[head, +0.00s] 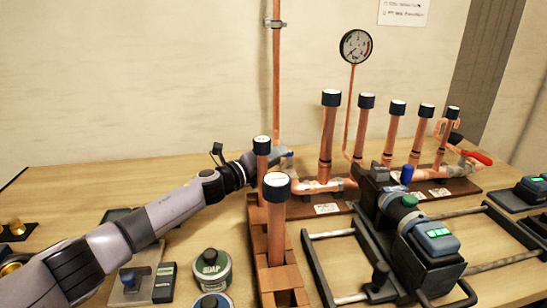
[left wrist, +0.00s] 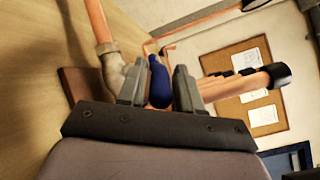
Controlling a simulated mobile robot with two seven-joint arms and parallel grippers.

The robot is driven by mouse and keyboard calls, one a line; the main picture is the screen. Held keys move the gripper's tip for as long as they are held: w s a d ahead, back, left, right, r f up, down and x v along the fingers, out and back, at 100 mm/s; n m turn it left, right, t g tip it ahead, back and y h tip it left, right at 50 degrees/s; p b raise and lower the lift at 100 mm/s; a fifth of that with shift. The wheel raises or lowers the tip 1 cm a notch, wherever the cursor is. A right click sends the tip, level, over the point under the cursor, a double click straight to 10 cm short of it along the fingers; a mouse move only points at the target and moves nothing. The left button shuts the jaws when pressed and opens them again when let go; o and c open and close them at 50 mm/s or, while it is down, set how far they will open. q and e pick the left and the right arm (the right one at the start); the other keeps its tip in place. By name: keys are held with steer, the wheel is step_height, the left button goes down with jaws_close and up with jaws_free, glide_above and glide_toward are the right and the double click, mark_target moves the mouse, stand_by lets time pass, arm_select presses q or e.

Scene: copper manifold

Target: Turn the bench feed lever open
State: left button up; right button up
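A lever with a blue handle (head: 284,153) sits at the left end of the copper manifold (head: 322,187), on a valve fitting. In the left wrist view the blue handle (left wrist: 158,84) lies between my two grey fingers, with the metal pipe fitting (left wrist: 113,70) just left of them. My left gripper (head: 272,157) reaches in from the left behind a capped upright pipe, which partly hides it. It also shows in the left wrist view (left wrist: 159,90), its fingers close on both sides of the handle, apparently shut on it. My right gripper is not in view.
Capped copper uprights (head: 276,215) stand in a wooden block (head: 283,275) close to my left arm. A red lever (head: 477,157) is at the manifold's right end. A black power tool (head: 425,240) rests in a metal frame. A soap tin (head: 211,268) stands below my arm.

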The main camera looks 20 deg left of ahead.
arm_select(q)
steer(key=shift+o, duration=0.2)
steer(key=shift+s, duration=0.1)
steer(key=v, duration=0.7)
stand_by(0.3)
